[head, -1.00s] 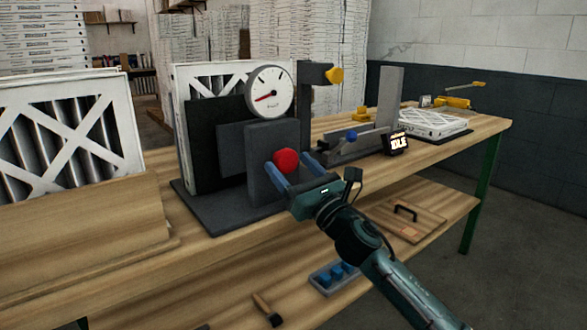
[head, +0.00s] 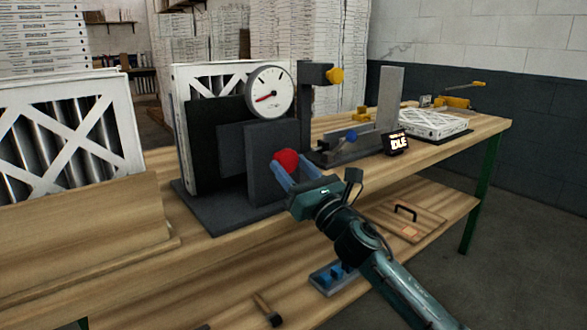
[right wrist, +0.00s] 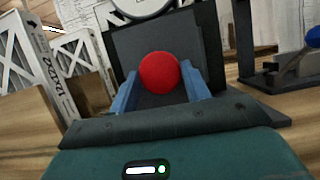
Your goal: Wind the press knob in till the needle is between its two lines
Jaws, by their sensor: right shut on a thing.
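The press is a dark grey fixture with a round red knob (head: 286,160) on its front block (head: 262,150). The knob also shows in the right wrist view (right wrist: 159,73), between two blue fingers. My right gripper (head: 292,168) is shut on the knob, one finger on each side. A white round gauge (head: 269,90) sits on top of the press. Its red needle points left and slightly down. Only the gauge's lower edge shows in the right wrist view (right wrist: 143,8). My left gripper is not in view.
A white-framed filter (head: 70,135) stands left of the press behind a wooden board. A second fixture with a blue knob (head: 351,136), a small display (head: 397,143) and a flat filter (head: 433,123) lie to the right. The lower shelf holds a blue-filled tray (head: 332,278).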

